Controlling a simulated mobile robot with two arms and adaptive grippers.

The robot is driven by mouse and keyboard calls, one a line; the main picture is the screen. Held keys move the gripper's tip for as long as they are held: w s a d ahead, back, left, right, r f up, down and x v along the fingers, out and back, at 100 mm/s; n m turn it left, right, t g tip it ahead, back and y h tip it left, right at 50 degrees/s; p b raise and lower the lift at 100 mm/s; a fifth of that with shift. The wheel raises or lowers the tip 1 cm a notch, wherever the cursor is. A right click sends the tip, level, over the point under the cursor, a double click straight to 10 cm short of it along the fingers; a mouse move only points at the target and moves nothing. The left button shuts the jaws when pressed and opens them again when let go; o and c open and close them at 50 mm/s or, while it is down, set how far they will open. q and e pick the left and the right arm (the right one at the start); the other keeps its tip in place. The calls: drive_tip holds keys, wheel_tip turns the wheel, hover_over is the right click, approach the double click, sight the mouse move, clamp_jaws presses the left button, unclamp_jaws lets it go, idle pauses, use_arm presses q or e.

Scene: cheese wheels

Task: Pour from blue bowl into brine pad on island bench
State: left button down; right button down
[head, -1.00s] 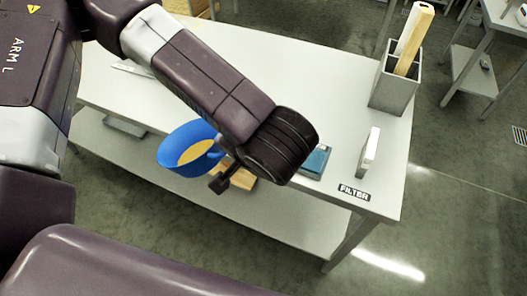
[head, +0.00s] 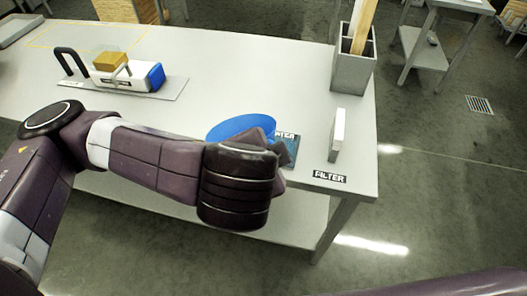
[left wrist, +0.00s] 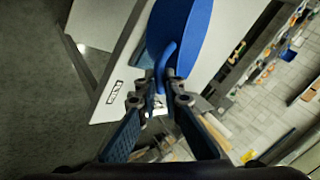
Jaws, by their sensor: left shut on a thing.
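The blue bowl (head: 240,127) shows in the head view beyond my left wrist, a smooth blue oval turned strongly on its side; its contents are not visible. In the left wrist view the bowl (left wrist: 183,30) fills the top middle. My left gripper (left wrist: 162,88) is shut on the bowl's blue handle. In the head view this gripper (head: 277,146) is mostly hidden behind the wrist. The teal brine pad (head: 291,150) lies on the island bench (head: 222,68) just right of the bowl, partly hidden with its label. My right gripper is not in view.
A white upright block (head: 338,134) and a FILTER label (head: 330,177) are at the bench's right end. A grey holder (head: 353,72) with tall boards stands behind them. The middle bench is clear.

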use_arm(q)
drive_tip(key=shift+a+r, duration=0.1)
drive_tip(key=shift+r, duration=0.2)
drive_tip(key=shift+w+a+r+g+p, duration=0.1)
drive_tip(key=shift+w+r+g+p, duration=0.3)
drive_tip(key=shift+p, duration=0.6)
drive_tip(key=w+a+r+n+g+h+p, duration=0.1)
drive_tip(key=w+a+r+g+h+p, duration=0.1)
drive_tip(key=w+r+g+p, duration=0.3)
drive_tip(key=shift+w+a+r+n+h+p, duration=0.3)
drive_tip(key=shift+w+a+r+p, duration=0.3)
drive_tip(key=shift+p, duration=0.95)
idle(0.8)
drive_tip(key=shift+d, duration=0.1)
